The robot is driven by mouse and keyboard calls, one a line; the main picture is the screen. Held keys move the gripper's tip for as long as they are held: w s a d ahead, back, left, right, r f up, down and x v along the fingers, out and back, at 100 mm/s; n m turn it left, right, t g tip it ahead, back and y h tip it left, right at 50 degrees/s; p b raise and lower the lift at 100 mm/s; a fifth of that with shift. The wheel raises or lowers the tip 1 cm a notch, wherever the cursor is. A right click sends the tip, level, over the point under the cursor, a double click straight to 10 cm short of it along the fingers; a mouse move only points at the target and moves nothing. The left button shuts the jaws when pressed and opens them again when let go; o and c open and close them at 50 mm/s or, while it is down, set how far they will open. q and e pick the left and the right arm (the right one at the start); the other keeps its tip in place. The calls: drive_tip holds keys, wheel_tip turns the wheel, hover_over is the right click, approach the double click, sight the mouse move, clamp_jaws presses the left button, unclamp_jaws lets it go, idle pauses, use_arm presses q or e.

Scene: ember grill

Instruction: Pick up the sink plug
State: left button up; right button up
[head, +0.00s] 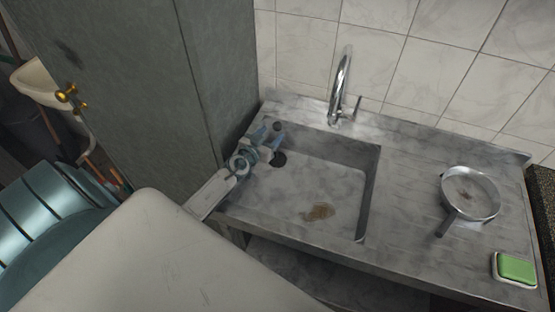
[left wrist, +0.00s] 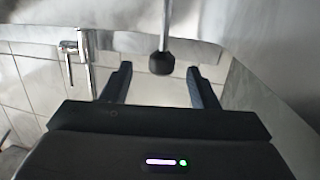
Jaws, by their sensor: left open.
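My left gripper (head: 269,139) reaches over the left back corner of the stone sink (head: 320,178). In the left wrist view its two fingers (left wrist: 158,85) are apart, with nothing gripped. A small black rounded piece on a grey stem, which looks like the sink plug (left wrist: 161,63), shows ahead of the fingertips, roughly centred between them. In the head view a dark round spot (head: 277,127) lies just beyond the fingers; I cannot tell if it is the plug. The dark drain hole (head: 278,159) is in the basin by the gripper. My right gripper is not in view.
A chrome tap (head: 341,90) stands behind the basin and also shows in the left wrist view (left wrist: 72,55). A round pan (head: 470,196) and a green sponge (head: 517,268) in a dish are on the right counter. A tall grey cabinet (head: 218,70) stands close on the left.

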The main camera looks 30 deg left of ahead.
sight(275, 127)
use_arm(q)
drive_tip(key=shift+w+r, duration=0.15)
drive_tip(key=shift+w, duration=0.5)
drive_tip(key=w+b, duration=0.1)
drive_tip(key=w, duration=0.3)
drive_tip(key=shift+w+a, duration=0.15)
drive_tip(key=shift+a, duration=0.05)
drive_tip(key=c, duration=0.3)
clamp_jaws()
